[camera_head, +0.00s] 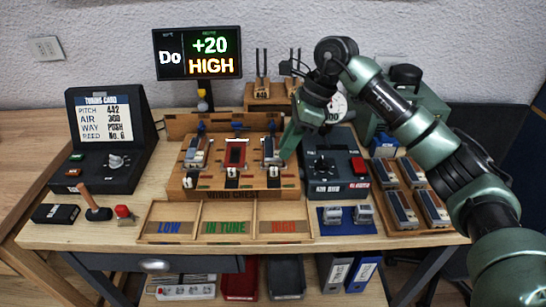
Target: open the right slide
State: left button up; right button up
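The wooden wind chest (222,192) stands in the middle of the table and carries three reed units in a row. Three white knobs stand along its front, and the right slide's knob (273,171) is at the right end. The right reed unit (269,150) sits behind that knob. My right gripper (283,155) reaches down from the right, just beside the right reed unit. Its fingers overlap in this view, so I cannot tell whether they are open or touching anything. My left gripper is not in view.
A dark control box (334,165) with a red button stands close to the right of the chest. A tray marked LOW, IN TUNE and HIGH (225,239) lies in front. A screen (197,53) behind reads Do, +20, HIGH. A wooden reed rack (410,205) is at the right.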

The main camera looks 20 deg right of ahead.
aim_at(274, 168)
jog(key=x, duration=0.5)
jog(key=shift+s+a+f+p, duration=0.15)
jog(key=shift+s+a+p, duration=0.05)
jog(key=shift+s+p, duration=0.1)
jog(key=shift+w+a+f, duration=0.1)
jog(key=shift+w+f, duration=0.05)
jog(key=shift+f, duration=0.2)
jog(key=shift+a+f, duration=0.1)
jog(key=shift+f, duration=0.1)
jog(key=c, duration=0.4)
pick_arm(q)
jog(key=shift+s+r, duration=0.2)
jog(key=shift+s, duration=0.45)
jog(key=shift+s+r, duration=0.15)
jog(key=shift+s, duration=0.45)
pick_arm(e)
grip_shut()
